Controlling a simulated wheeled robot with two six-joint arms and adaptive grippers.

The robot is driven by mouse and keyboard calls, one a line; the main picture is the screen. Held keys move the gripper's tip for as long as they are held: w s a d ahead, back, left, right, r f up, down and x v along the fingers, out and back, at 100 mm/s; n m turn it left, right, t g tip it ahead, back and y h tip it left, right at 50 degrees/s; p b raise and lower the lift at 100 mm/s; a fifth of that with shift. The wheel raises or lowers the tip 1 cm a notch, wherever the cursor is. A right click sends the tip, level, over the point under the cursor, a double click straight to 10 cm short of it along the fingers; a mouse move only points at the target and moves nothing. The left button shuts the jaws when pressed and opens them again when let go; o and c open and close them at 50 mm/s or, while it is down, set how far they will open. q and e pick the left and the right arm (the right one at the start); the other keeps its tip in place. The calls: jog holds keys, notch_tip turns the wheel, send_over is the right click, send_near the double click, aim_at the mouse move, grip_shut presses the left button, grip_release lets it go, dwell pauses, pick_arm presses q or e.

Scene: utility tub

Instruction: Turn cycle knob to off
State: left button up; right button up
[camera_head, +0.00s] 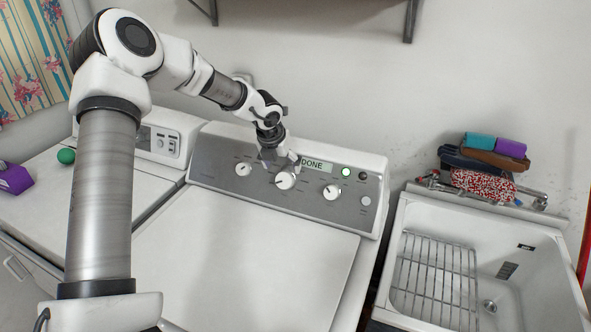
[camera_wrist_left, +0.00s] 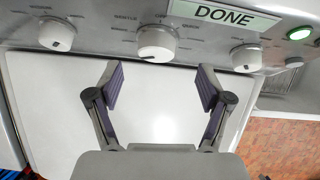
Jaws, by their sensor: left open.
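The washer's control panel (camera_head: 215,165) has three white knobs. The large middle knob (camera_head: 286,181), which looks like the cycle knob, also shows at the top centre of the left wrist view (camera_wrist_left: 157,44). Its dark pointer mark is at the bottom in that view; the dial lettering is too small to read surely. A display (camera_wrist_left: 224,15) above it reads DONE. My left gripper (camera_head: 281,160) is at the middle knob in the head view, partly in front of it. In the wrist view its two fingers (camera_wrist_left: 161,84) are spread and empty, lined up below the knob. My right gripper is not in view.
A smaller knob (camera_head: 243,169) is to the left and another (camera_head: 331,192) to the right. A lit green button (camera_head: 346,171) is beside the display. A sink (camera_head: 400,225) with a wire rack stands right. A green ball (camera_head: 66,156) lies on the left machine.

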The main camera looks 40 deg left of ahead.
aim_at(284, 179)
pick_arm(q)
jog(key=shift+s+a+f+p, duration=0.15)
jog(key=shift+f+p, duration=0.1)
jog(key=shift+f, duration=0.25)
jog(key=shift+s+d+f+p, duration=0.1)
jog(key=shift+s+f+p, duration=0.1)
jog(key=shift+f, duration=0.3)
jog(key=x, duration=0.2)
jog(key=w+x, duration=0.1)
jog(key=x, duration=0.2)
jog(key=shift+a+r, duration=0.2)
jog(key=shift+r, duration=0.05)
jog(key=shift+s+d+r, duration=0.15)
jog(key=shift+s+r, duration=0.15)
jog(key=shift+s, duration=0.1)
jog(key=shift+c, duration=1.4)
jog(key=shift+s, duration=0.1)
jog(key=c, duration=0.9)
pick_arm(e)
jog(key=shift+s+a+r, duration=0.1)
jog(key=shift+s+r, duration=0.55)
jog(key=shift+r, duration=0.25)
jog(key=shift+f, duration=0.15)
